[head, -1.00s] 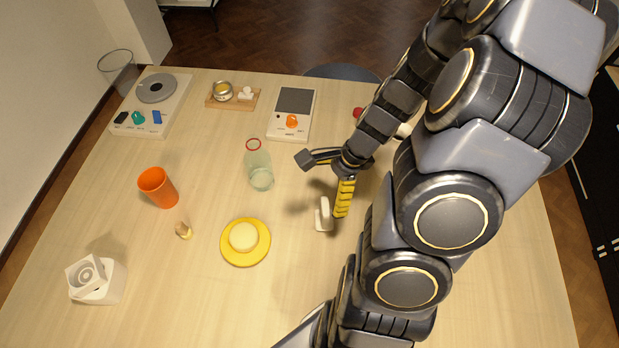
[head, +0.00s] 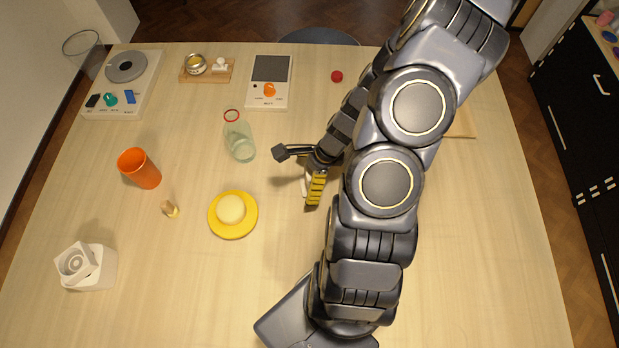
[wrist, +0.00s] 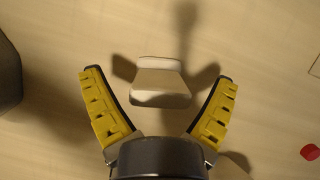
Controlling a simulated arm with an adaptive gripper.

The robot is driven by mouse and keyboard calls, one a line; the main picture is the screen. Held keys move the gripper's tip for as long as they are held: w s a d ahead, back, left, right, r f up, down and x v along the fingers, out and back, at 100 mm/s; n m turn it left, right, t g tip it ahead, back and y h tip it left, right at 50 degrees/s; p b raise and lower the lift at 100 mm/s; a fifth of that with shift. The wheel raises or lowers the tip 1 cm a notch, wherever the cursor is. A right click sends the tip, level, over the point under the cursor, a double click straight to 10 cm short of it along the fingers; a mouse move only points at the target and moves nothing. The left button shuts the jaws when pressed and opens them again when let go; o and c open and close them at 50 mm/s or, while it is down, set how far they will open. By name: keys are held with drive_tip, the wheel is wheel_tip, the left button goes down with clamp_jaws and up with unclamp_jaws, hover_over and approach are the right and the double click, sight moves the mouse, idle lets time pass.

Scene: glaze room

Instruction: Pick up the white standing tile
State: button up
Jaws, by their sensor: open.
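The white standing tile (head: 304,188) is mostly hidden behind my gripper in the head view; only a pale strip shows beside the yellow finger pad. In the wrist view the tile (wrist: 160,84) stands on the table, a whitish block with a thin upper edge, casting a shadow. My gripper (head: 297,176) is open over it. In the wrist view the two yellow-padded fingers of my gripper (wrist: 157,78) are spread wide, one on each side of the tile, with a gap on both sides. Neither finger appears to touch it.
A yellow plate (head: 231,234) with a pale round piece lies left of my gripper, and a clear greenish bottle (head: 240,142) stands behind-left. An orange cup (head: 140,168) and white holder (head: 98,268) are farther left. The front right of the table is clear.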

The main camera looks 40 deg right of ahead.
drive_tip(key=c, duration=1.2)
drive_tip(key=shift+o, duration=0.2)
drive_tip(key=shift+r, duration=0.15)
